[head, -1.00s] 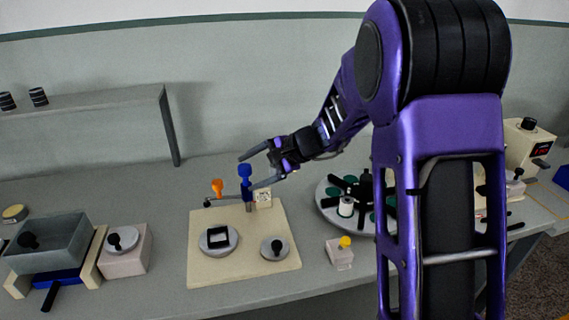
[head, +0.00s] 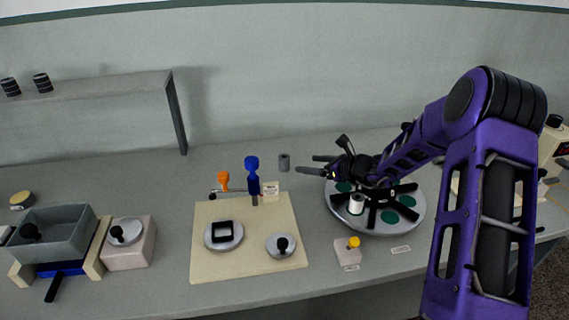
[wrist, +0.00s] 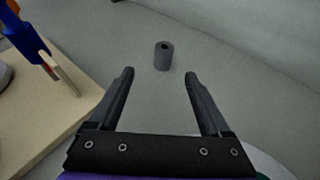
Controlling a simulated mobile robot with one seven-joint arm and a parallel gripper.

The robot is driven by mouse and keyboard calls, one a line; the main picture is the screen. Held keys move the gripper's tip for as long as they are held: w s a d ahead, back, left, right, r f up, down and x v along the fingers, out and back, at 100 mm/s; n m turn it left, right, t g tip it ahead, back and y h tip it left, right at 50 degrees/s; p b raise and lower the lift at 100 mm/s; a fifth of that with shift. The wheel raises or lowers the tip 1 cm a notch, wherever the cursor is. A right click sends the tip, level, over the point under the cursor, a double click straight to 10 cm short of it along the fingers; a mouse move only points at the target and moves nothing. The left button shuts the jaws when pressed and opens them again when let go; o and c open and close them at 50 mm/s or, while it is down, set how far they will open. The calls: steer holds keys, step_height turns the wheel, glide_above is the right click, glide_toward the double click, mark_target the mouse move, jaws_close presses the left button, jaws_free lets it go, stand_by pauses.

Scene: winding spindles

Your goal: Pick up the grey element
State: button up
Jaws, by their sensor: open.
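The grey element (head: 284,162) is a small upright dark grey cylinder with a hole in its top. It stands on the table behind the cream board, right of the blue post. In the wrist view the grey element (wrist: 164,56) stands ahead of the fingertips, roughly between their lines and apart from them. My gripper (head: 316,165) is open and empty, to the right of the element and pointing left towards it. Both fingers of my gripper (wrist: 159,76) show in the wrist view with bare table between them.
The cream board (head: 262,262) carries discs, with a blue post (head: 252,178) and orange-topped piece (head: 223,181) at its back edge. A round turntable (head: 368,228) with black arms lies below my wrist. A shelf (head: 110,86) stands at left. Table around the element is clear.

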mark_target(288, 160)
steer(key=x, duration=0.6)
steer(key=shift+w+d+p+x, duration=0.15)
steer(key=shift+x, duration=1.2)
steer(key=shift+w+d+p+x, duration=0.1)
steer(key=shift+w+p+x, duration=0.05)
steer(key=shift+x, duration=1.2)
jaws_close()
